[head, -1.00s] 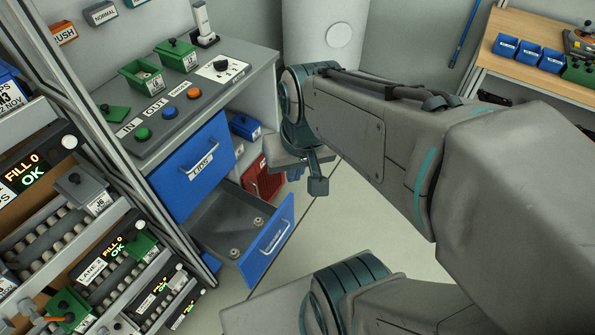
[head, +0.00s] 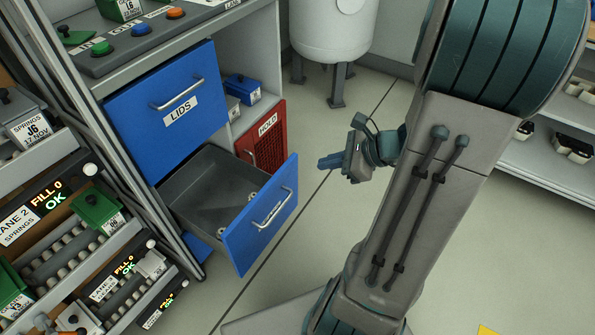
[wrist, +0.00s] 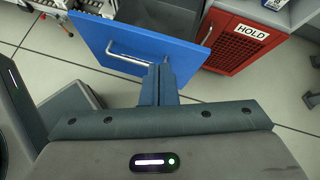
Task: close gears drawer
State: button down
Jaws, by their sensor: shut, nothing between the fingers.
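The lower drawer with a blue front (head: 262,225) is pulled well out below the drawer labelled LIDS (head: 165,110). Its label cannot be read now. Its silver handle (head: 273,208) faces my arm, and small round items lie in its grey tray (head: 205,190). My gripper (head: 322,162) is to the right of the drawer front, shut and empty, with a gap between them in the head view. In the wrist view, the shut fingers (wrist: 159,72) point toward the blue front (wrist: 135,42), overlapping the right end of its handle (wrist: 125,58).
A red HOLD cabinet (head: 262,140) stands behind the open drawer, with a blue bin (head: 243,88) above it. A sloped rack of bins (head: 75,240) stands at the left. A white tank (head: 335,30) stands at the back. The floor around my gripper is clear.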

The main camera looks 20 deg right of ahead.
jog(key=d+f+m+t+b, duration=0.3)
jog(key=d+f+m, duration=0.1)
jog(key=d+f, duration=0.15)
jog(key=b, duration=0.5)
send_near(292, 163)
jog(key=shift+m+h, duration=0.3)
jog(key=shift+h, duration=0.1)
jog(key=x, duration=0.5)
jog(key=shift+a+f, duration=0.15)
jog(key=shift+f, duration=0.15)
jog(key=shift+w+a+r+b, duration=0.1)
jog(key=shift+w+a+b, duration=0.3)
jog(key=shift+w, duration=0.15)
